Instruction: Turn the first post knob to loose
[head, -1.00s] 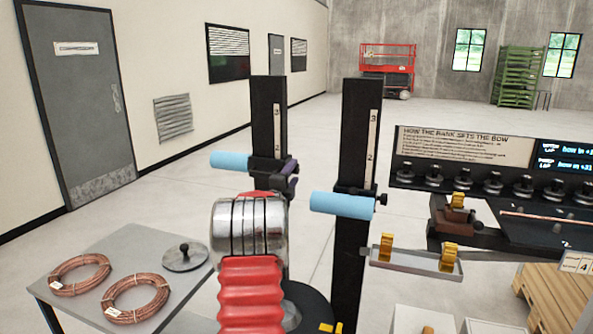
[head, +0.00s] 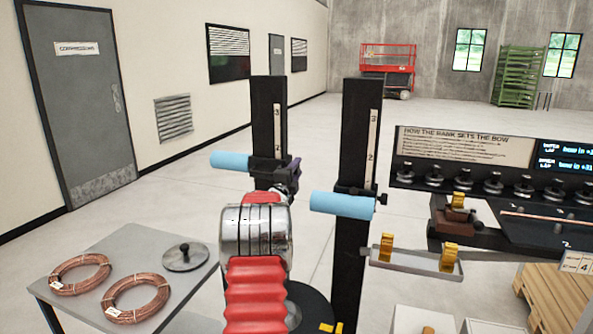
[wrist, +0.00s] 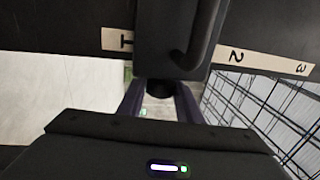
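The first post (head: 268,115) is the left black upright with a number scale; its carriage carries a light blue roller (head: 230,161). In the wrist view this post (wrist: 60,30) crosses the top, and its small round black knob (wrist: 160,88) sticks out below the carriage block (wrist: 165,50). My gripper (wrist: 160,95) has one dark finger on each side of the knob, very close to it. Whether the fingers touch the knob cannot be told. In the head view my gripper (head: 291,172) is at the right side of the carriage, mostly hidden by my wrist.
The second post (head: 357,150) with its blue roller (head: 341,205) stands just right of my arm. A grey table (head: 120,255) with copper coils (head: 138,298) is at left. A tray (head: 415,262) and a dark bench (head: 500,215) are at right.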

